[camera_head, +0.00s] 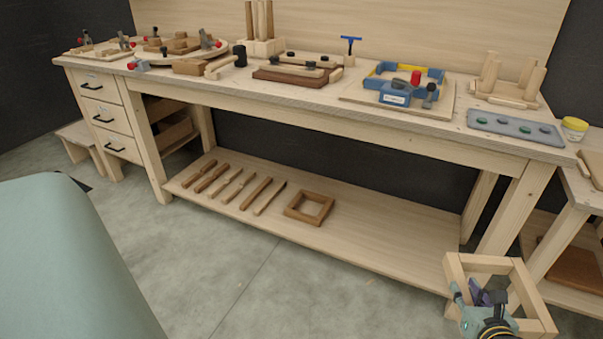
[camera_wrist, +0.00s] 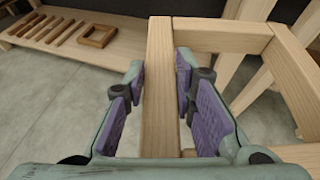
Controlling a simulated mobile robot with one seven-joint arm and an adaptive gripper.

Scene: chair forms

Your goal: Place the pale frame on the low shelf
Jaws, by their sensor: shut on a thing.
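The pale frame (camera_head: 493,264) is a square of light wood bars at the lower right of the head view, in front of the bench's right end. My gripper (camera_head: 485,294) is shut on one of its bars. In the wrist view the purple pads of my gripper (camera_wrist: 162,105) press both sides of that bar of the pale frame (camera_wrist: 160,62). The low shelf (camera_head: 365,244) is the board under the bench. It also shows at the upper left of the wrist view (camera_wrist: 128,36). The pale frame is held in front of the shelf's right end.
On the shelf lie a brown square frame (camera_head: 309,208) and several wooden strips (camera_head: 239,187) to its left. The shelf is bare right of the brown frame. A bench leg (camera_head: 515,207) stands at the right end. The benchtop (camera_head: 330,99) above carries tools and clamps.

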